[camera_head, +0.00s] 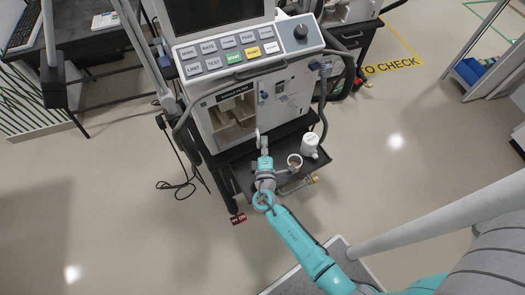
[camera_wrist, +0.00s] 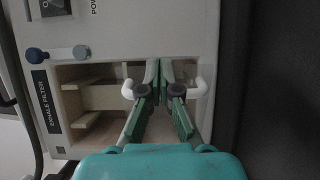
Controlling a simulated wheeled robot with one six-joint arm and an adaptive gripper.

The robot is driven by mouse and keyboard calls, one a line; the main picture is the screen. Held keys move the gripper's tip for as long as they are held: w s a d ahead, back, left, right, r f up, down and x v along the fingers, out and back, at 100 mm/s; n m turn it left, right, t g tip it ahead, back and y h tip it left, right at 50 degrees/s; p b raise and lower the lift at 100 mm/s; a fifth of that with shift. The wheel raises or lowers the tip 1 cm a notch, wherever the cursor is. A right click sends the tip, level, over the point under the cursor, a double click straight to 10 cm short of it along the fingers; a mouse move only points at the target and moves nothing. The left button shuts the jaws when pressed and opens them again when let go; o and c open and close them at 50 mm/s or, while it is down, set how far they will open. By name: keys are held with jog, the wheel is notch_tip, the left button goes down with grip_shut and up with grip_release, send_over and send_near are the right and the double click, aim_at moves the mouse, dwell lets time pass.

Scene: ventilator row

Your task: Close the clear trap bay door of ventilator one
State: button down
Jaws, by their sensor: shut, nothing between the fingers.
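The ventilator (camera_head: 250,75) stands upright in the middle of the head view. Its trap bay (camera_head: 236,112) is an open-looking recess in the front, with pale inner shelves that also show in the wrist view (camera_wrist: 95,97). The clear door pane is hard to make out, and I cannot tell its exact angle. A white handle (camera_wrist: 201,86) shows on both sides of my fingers in the wrist view; its middle is hidden behind them. My gripper (camera_head: 263,143) is shut and empty in front of the bay's lower right, its fingertips (camera_wrist: 164,68) close to the handle; contact is unclear.
Hoses hang along the ventilator's sides. A cable lies on the floor at left. A desk (camera_head: 60,50) stands left; the floor in front is open.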

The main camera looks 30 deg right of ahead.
jog(key=shift+x, duration=1.2)
jog(key=shift+w, duration=0.1)
jog(key=shift+a, duration=0.1)
dwell(0.8)
